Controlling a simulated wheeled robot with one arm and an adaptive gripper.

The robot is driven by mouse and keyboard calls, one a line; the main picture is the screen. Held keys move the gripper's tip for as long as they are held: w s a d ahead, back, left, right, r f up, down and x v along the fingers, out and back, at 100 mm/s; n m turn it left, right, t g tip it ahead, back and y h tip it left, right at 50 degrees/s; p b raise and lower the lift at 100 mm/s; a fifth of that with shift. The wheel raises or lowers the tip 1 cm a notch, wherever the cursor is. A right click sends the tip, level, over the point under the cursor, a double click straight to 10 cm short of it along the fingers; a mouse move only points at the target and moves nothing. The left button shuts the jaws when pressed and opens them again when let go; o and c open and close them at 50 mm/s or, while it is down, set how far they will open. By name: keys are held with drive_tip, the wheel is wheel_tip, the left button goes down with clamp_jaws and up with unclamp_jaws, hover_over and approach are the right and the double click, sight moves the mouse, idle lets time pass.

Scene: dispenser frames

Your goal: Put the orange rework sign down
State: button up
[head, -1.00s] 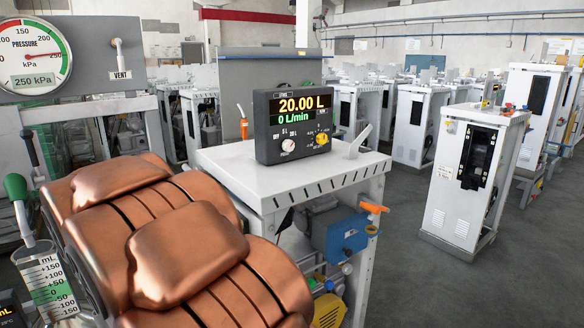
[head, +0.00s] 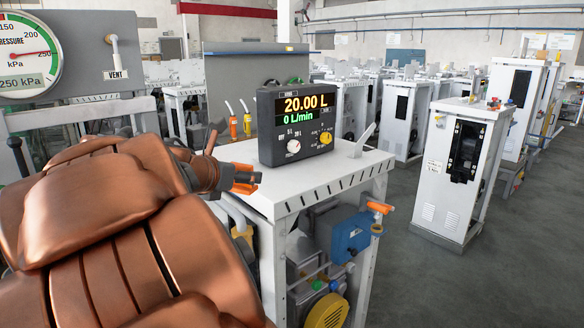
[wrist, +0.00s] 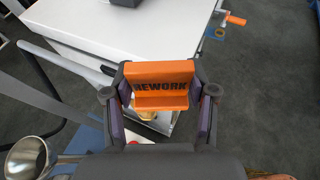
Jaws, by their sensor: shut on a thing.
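My gripper (wrist: 160,88) is shut on the orange rework sign (wrist: 165,71), its fingers on the two sides of it. The dark word REWORK faces the wrist camera. In the head view the orange sign (head: 244,187) shows in small part at the end of my copper-coloured arm, by the left front of the white cabinet top (head: 328,178). The wrist view shows the sign at the near edge of the white top (wrist: 100,30). I cannot tell whether it touches the top.
A black display box (head: 296,124) reading 20.00 L stands on the white top. Two bottles with spouts, one orange (head: 247,124) and one yellow (head: 233,127), stand behind. An orange-handled valve (head: 380,207) juts from the cabinet's right side. A metal cup (wrist: 27,157) shows at lower left in the wrist view.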

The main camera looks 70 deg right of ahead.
drive_tip(key=shift+s+r+m+g, duration=0.1)
drive_tip(key=shift+s+m+g, duration=0.2)
drive_tip(key=shift+s, duration=0.4)
drive_tip(key=shift+s+d, duration=0.1)
drive_tip(key=shift+d, duration=0.35)
drive_tip(key=p, duration=0.3)
hover_over(277, 185)
drive_tip(key=shift+a+f, duration=0.15)
drive_tip(key=shift+f, duration=0.65)
drive_tip(key=shift+s+d+f, duration=0.1)
drive_tip(key=shift+d+f, duration=0.15)
drive_tip(key=shift+f, duration=1.55)
drive_tip(key=shift+f, duration=0.15)
drive_tip(key=o, duration=1.2)
